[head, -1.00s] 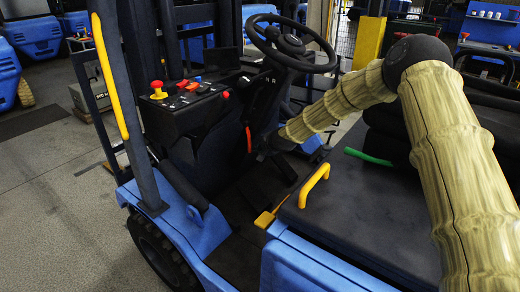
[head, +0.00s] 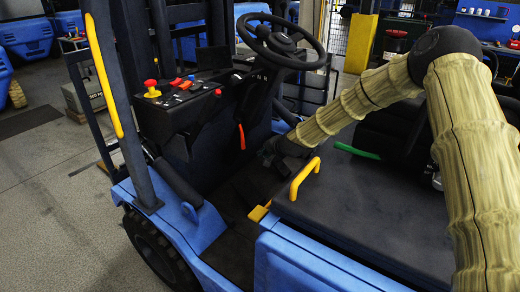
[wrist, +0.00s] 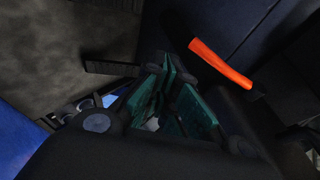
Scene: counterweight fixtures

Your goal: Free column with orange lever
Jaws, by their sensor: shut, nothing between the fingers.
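The orange lever (head: 242,137) hangs below the black steering column (head: 262,85), on which the steering wheel (head: 282,40) sits. In the wrist view the lever (wrist: 220,63) is a bright orange grip on a dark stem, slanting to the right of the fingertips. My gripper (head: 270,150) is low in the footwell, to the right of the lever and apart from it. In the wrist view my gripper (wrist: 174,70) shows its green-padded fingers close together with nothing between them. The dark finger detail is hard to see in the head view.
The dashboard (head: 185,105) with red and yellow knobs stands left of the column. The seat base (head: 365,205) with a yellow handle (head: 304,178) lies right of my gripper. A green lever (head: 357,151) is under my forearm. The footwell floor (head: 232,250) is clear.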

